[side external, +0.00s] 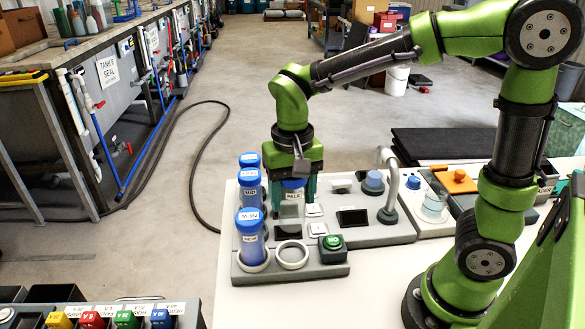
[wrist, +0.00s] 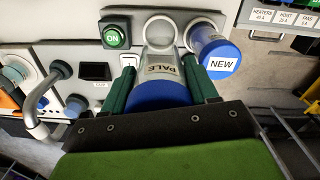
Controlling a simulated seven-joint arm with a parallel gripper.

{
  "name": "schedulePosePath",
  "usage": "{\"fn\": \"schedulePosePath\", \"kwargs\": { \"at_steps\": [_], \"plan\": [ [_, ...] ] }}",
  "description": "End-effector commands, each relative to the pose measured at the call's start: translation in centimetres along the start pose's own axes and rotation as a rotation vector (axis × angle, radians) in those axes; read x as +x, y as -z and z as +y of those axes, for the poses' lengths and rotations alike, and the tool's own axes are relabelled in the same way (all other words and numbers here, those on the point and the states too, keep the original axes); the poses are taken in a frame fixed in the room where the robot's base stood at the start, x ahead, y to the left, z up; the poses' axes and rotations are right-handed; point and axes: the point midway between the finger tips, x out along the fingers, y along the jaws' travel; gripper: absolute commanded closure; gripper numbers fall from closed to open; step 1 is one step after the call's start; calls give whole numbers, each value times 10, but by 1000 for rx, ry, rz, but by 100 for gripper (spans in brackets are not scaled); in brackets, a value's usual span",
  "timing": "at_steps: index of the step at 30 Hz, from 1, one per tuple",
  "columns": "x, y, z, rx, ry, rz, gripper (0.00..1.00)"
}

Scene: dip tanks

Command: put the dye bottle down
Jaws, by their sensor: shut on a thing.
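My gripper (side external: 293,190) points down and is shut on the dye bottle (side external: 292,207), a pale bottle with a blue cap labelled PALE. In the wrist view the bottle (wrist: 160,70) sits between my two green fingers, label facing the camera. In the side view an empty white ring (side external: 291,255) lies in front of the bottle on the grey base. The wrist view shows this ring (wrist: 160,22) just beyond the bottle's far end. I cannot tell whether the bottle's bottom touches the base.
A blue-capped bottle labelled NEW (side external: 250,240) stands in the ring to the left. More blue-capped bottles (side external: 250,190) stand behind it. A green ON button (side external: 332,243) is right of the empty ring. A curved grey spout (side external: 390,185) rises at the right.

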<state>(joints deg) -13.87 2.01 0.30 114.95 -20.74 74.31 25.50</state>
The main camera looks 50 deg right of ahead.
Motion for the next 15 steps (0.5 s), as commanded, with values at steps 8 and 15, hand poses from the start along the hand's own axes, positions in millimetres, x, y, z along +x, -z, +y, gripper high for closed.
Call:
{"fn": "schedulePosePath", "kwargs": {
  "at_steps": [8,15],
  "plan": [
    [44,0,0,-1,-4,-3,71],
    [72,-1,0,0,-3,-4,72]
  ]
}}
